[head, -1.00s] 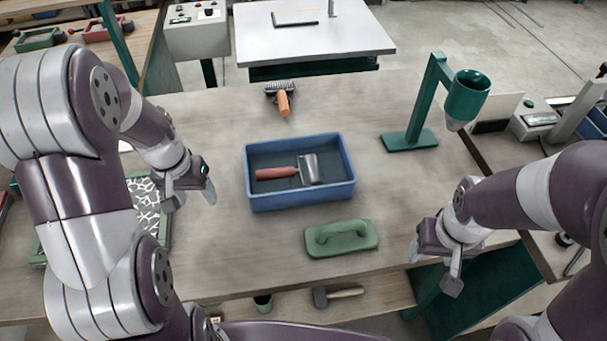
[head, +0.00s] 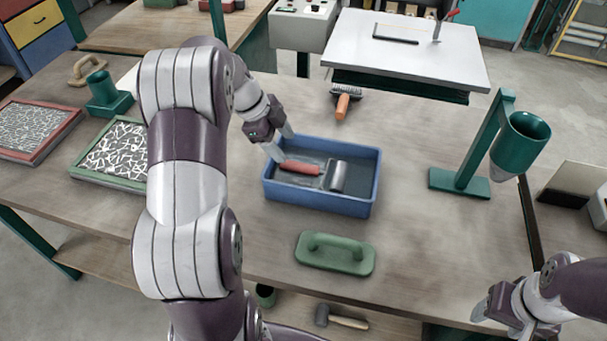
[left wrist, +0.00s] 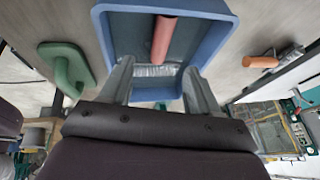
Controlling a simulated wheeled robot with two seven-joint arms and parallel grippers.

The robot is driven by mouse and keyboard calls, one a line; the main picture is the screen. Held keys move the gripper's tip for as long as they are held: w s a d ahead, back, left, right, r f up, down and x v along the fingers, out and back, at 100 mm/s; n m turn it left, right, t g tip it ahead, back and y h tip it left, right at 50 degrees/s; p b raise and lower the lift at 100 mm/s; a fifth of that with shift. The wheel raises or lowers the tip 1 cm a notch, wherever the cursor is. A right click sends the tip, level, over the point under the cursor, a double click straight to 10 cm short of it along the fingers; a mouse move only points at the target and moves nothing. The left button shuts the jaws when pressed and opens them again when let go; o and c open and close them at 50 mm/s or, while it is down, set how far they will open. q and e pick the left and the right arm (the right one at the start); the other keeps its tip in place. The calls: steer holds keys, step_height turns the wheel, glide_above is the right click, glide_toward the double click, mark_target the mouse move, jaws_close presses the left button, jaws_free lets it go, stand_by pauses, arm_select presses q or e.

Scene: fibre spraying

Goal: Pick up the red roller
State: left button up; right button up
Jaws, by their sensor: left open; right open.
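The red-handled roller (head: 301,167) lies in the blue tray (head: 318,201), its grey cylinder (head: 337,176) toward the tray's right side. My left gripper (head: 283,147) is open and empty at the tray's left end, near the handle's end. In the left wrist view, the red handle (left wrist: 164,36) lies ahead of and between the open fingers (left wrist: 156,83), with the blue tray's rim (left wrist: 104,38) around it. My right gripper (head: 488,313) is open and empty low at the right, away from the tray.
A green float (head: 335,254) lies in front of the tray. An orange-handled brush (head: 343,104) lies behind it. A green stand with a cup (head: 520,143) rises at the right. Framed panels (head: 110,155) lie at the left. The table between tray and stand is clear.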

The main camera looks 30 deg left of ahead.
mark_target(300, 165)
arm_select(q)
steer(key=d+f, duration=0.1)
steer(key=w+d+f, duration=0.1)
steer(key=f, duration=0.1)
steer(key=shift+w+d+p, duration=0.1)
steer(key=shift+w+p, duration=0.1)
steer(key=shift+p, duration=0.2)
steer(key=x, duration=0.2)
steer(key=p+x, duration=0.1)
steer(key=x, duration=0.1)
steer(key=a+x, duration=0.1)
steer(key=x, duration=0.1)
steer(key=shift+d+f+p, duration=0.1)
steer(key=shift+f+p, duration=0.15)
steer(key=shift+p, duration=0.15)
steer(key=shift+f, duration=0.1)
steer(key=c, duration=0.7)
jaws_close()
arm_select(e)
steer(key=shift+w+d+r, duration=0.1)
steer(key=shift+d+r, duration=0.1)
steer(key=shift+r, duration=0.3)
steer(key=shift+w+d+r, duration=0.1)
steer(key=shift+d+r, duration=0.05)
steer(key=shift+r, duration=0.3)
